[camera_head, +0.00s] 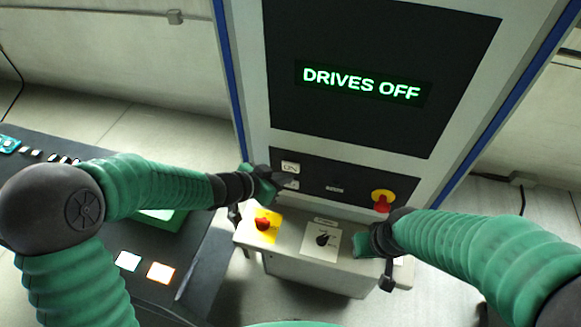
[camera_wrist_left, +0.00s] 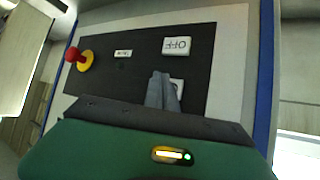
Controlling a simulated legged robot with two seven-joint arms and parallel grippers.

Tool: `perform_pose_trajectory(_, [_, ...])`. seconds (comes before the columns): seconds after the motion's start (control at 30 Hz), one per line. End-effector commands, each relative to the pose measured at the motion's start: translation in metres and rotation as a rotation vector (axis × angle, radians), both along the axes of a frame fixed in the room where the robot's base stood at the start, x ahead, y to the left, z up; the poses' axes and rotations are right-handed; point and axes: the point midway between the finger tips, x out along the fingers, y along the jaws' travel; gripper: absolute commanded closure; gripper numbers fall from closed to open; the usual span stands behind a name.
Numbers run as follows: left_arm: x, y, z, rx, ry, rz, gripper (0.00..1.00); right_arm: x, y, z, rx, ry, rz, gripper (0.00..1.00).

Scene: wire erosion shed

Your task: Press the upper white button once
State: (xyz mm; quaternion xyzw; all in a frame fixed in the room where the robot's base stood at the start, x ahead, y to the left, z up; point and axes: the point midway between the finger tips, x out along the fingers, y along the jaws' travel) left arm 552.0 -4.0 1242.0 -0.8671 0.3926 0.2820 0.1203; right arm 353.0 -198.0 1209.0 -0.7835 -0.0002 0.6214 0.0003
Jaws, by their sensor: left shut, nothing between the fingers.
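The upper white button (camera_head: 290,167), with a mark like ON, is on the dark strip below the screen. The lower white button (camera_head: 293,185) is just under it, partly covered by my left gripper (camera_head: 284,182). The left wrist view looks upside down: the OFF button (camera_wrist_left: 177,46) is in clear sight, and the other white button (camera_wrist_left: 179,88) is mostly hidden behind the shut, empty fingers of my left gripper (camera_wrist_left: 160,78). The fingertips are close to the buttons; I cannot tell whether they touch. My right gripper (camera_head: 365,248) is low at the right, its fingers unclear.
The screen (camera_head: 362,84) reads DRIVES OFF. A red knob on a yellow base (camera_head: 382,199) is right on the strip. The ledge below carries another red knob on yellow (camera_head: 264,223) and a black rotary switch (camera_head: 322,240). A dark console (camera_head: 95,235) stands left.

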Motion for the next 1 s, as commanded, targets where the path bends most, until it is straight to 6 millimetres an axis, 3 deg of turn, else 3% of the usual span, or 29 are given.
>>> perform_pose_trajectory(1.0, [0.0078, -0.0062, 0.0019, 0.000, 0.000, 0.000, 1.00, 0.0000, 0.0000, 0.0081, 0.000, 0.000, 0.000, 0.64])
